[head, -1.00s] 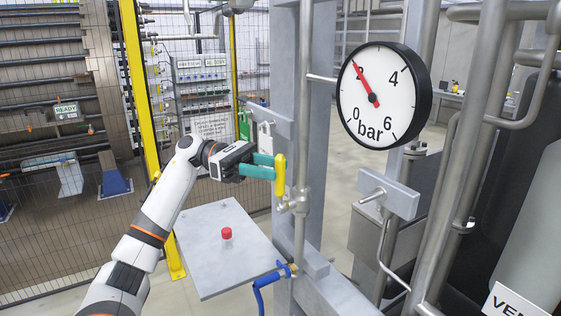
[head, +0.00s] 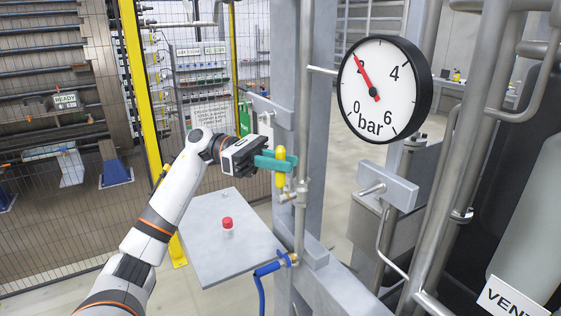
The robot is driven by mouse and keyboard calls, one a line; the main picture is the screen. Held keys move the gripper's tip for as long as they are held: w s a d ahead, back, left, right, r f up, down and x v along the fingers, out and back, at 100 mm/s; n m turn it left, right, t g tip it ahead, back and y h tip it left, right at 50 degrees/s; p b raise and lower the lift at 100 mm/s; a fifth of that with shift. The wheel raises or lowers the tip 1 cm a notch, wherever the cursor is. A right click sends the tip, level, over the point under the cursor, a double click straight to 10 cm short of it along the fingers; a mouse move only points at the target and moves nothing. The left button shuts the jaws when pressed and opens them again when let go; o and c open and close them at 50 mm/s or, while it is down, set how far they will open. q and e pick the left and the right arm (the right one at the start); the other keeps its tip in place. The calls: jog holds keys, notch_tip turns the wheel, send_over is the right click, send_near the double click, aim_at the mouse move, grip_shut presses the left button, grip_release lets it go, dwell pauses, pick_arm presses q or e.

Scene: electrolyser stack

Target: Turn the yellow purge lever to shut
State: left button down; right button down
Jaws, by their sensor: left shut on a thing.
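The yellow purge lever (head: 280,180) stands upright, roughly in line with the steel pipe, just left of the metal valve body (head: 300,193). My left gripper (head: 280,161) reaches it from the left, with its teal fingers closed on the upper part of the lever. The fingers hide part of the lever. My right gripper is out of view.
A round pressure gauge (head: 385,105) at upper right has its red needle near 2 bar. A grey plate (head: 215,260) below my left arm carries a red button (head: 227,224). A blue hose (head: 262,280) hangs beside it. Grey posts and pipes crowd the right.

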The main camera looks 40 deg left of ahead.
pick_arm(q)
jog(key=shift+s+d+f+m+y+b, duration=0.25)
jog(key=shift+d+y+b, duration=0.2)
jog(key=shift+b, duration=0.4)
jog(key=s+d+f+m+y+b, duration=0.2)
jog(key=d+f+m+y, duration=0.4)
jog(key=y, duration=0.8)
jog(key=shift+d+f+t+b, duration=0.45)
jog(key=shift+d+f, duration=0.25)
jog(key=shift+f, duration=0.55)
jog(key=c, duration=1.3)
grip_release()
jog(key=shift+c, duration=0.2)
